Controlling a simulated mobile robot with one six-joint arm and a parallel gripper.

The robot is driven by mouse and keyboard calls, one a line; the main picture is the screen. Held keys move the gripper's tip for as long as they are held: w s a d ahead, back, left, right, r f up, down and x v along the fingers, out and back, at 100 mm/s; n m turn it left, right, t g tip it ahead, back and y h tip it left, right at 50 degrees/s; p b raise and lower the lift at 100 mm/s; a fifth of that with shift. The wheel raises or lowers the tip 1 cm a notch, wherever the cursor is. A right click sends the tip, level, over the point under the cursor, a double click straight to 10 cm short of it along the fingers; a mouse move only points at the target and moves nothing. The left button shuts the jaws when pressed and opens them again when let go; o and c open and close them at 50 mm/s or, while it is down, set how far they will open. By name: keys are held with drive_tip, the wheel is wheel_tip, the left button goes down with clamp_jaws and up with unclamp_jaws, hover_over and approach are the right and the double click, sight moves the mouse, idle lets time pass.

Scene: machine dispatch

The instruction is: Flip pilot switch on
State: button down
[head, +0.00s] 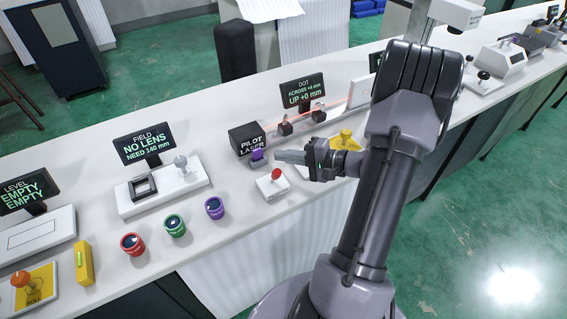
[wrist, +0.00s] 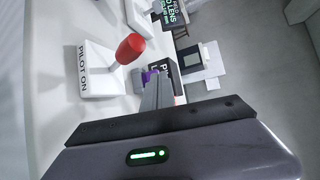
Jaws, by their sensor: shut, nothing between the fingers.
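The pilot switch is a small white block (head: 268,189) with a red-knobbed lever (head: 275,174), at the bench's front edge. In the wrist view, its white plate (wrist: 97,84) reads "PILOT ON", and the red knob (wrist: 130,48) leans away from that lettering. My gripper (head: 279,156) is shut and empty, pointing left just behind and above the switch. In the wrist view my closed fingers (wrist: 153,88) lie right of the red knob, apart from it. The black box marked "PILOT LASER" (head: 247,138) stands behind, with a purple piece (head: 258,156) at its front.
A "DOT" screen (head: 302,92) stands behind, near a reddish line along a pale rail. A yellow part (head: 345,140) is close to my gripper's right. Red, green and purple lens cups (head: 214,208) stand left, before the "NO LENS" screen (head: 145,144).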

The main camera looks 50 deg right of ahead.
drive_tip(key=s+d, duration=0.1)
drive_tip(key=d+p, duration=0.1)
drive_tip(key=shift+s+d+f, duration=0.3)
drive_tip(key=shift+s+f, duration=0.05)
drive_tip(key=shift+s, duration=0.05)
drive_tip(key=s, duration=0.2)
drive_tip(key=s+d+f, duration=0.1)
drive_tip(key=s, duration=0.1)
drive_tip(key=s+d+f+p, duration=0.1)
drive_tip(key=s, duration=0.1)
drive_tip(key=shift+s, duration=0.2)
